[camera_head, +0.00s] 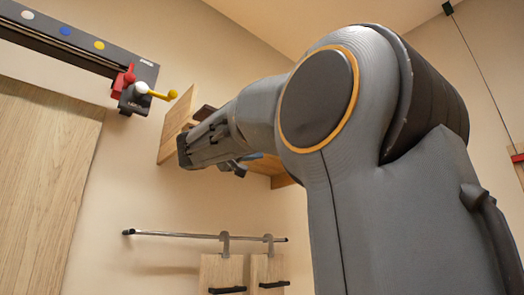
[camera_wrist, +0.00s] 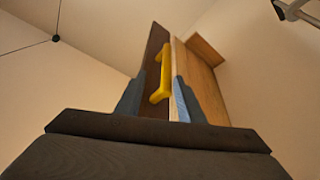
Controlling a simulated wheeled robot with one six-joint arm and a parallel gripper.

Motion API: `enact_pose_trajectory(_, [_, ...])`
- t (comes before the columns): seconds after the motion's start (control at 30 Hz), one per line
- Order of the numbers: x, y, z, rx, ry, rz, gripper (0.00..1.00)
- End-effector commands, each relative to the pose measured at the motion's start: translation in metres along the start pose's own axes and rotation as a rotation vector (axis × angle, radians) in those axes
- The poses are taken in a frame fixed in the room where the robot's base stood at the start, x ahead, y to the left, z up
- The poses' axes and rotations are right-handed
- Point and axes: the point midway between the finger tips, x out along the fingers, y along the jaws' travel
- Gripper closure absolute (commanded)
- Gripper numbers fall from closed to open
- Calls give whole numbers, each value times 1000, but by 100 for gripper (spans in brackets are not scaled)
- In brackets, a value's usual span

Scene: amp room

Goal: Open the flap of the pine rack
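The pine rack (camera_head: 176,124) is mounted high on the wall, partly hidden behind my arm in the head view. In the wrist view its pale wood (camera_wrist: 197,72) stands right of a dark brown panel (camera_wrist: 153,48), apparently the flap. A yellow handle (camera_wrist: 164,72) is fixed to this panel. My gripper (camera_wrist: 160,80) is open, its two fingers apart, with the handle showing between and beyond them. I cannot tell whether they touch it. In the head view my gripper (camera_head: 187,152) is at the rack's front. How far the flap stands open is unclear.
A dark wall rail (camera_head: 75,48) with coloured discs and a red clamp with a yellow lever (camera_head: 158,94) is at upper left. Below the rack, a metal bar (camera_head: 180,234) carries hanging wooden boards (camera_head: 222,272). A pale wooden panel (camera_head: 45,180) stands left.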

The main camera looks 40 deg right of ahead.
Motion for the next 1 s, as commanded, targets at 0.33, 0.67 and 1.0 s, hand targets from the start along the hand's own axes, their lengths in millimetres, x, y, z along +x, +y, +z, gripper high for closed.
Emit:
enact_pose_trajectory(0.33, [-17, -3, 0, 3, 2, 0, 66])
enact_pose_trajectory(0.67, [-37, -5, 0, 1, 1, -1, 66])
enact_pose_trajectory(1.0, [-59, -6, 0, 2, 1, -1, 66])
